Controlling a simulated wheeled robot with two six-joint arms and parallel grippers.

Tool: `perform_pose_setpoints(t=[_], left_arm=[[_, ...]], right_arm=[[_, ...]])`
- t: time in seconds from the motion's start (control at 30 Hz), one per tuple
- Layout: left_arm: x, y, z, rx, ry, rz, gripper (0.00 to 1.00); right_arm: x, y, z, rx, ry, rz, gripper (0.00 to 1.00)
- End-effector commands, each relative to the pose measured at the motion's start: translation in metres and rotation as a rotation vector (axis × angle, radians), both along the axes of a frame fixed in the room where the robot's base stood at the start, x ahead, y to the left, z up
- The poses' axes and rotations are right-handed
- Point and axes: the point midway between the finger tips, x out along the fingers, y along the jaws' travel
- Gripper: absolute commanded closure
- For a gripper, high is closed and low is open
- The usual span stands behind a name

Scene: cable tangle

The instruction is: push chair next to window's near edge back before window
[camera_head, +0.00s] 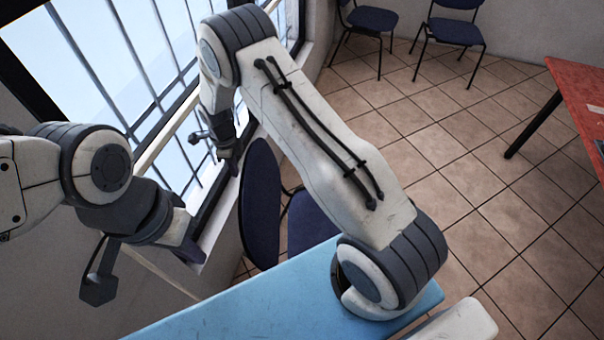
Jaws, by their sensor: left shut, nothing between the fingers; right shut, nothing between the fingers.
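A chair with a dark blue backrest (260,205) and a blue seat (308,225) stands beside the window wall, partly hidden by my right arm and the light blue tabletop. The barred window (130,60) fills the upper left. My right gripper (233,168) is shut and empty, just left of the top of the backrest, close to the window sill; I cannot tell whether it touches the chair. My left gripper (190,254) is shut and empty, lower and left of the backrest, in front of the wall below the window.
The light blue tabletop (250,312) lies in front, below the chair. Two more blue chairs, one on the left (370,18) and one on the right (455,30), stand at the back. A red table (585,90) stands at the right. The tiled floor (450,150) between is clear.

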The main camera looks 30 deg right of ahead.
Motion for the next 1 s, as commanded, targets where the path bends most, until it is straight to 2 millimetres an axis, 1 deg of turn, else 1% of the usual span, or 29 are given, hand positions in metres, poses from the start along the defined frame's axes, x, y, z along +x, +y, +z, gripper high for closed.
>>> perform_pose_setpoints(t=[0.03,0.6,0.7,0.8,0.9,1.0], left_arm=[[0.0,0.0,-0.01,0.0,0.0,0.0,1.0],[0.0,0.0,-0.056,0.0,0.0,-0.002,1.0],[0.0,0.0,-0.061,0.0,0.0,-0.002,1.0],[0.0,0.0,-0.065,0.0,0.0,-0.002,1.0],[0.0,0.0,-0.066,0.0,0.0,-0.002,1.0],[0.0,0.0,-0.067,0.0,0.0,-0.002,1.0]], right_arm=[[-0.009,-0.016,-0.008,-0.001,0.006,-0.008,1.0],[-0.079,-0.139,-0.007,-0.001,0.003,-0.008,1.0],[-0.088,-0.156,-0.006,0.0,0.001,-0.006,1.0],[-0.096,-0.169,-0.006,-0.001,0.003,-0.005,1.0],[-0.1,-0.177,-0.005,-0.001,0.003,-0.002,1.0],[-0.103,-0.181,-0.005,0.0,0.004,-0.002,1.0]])
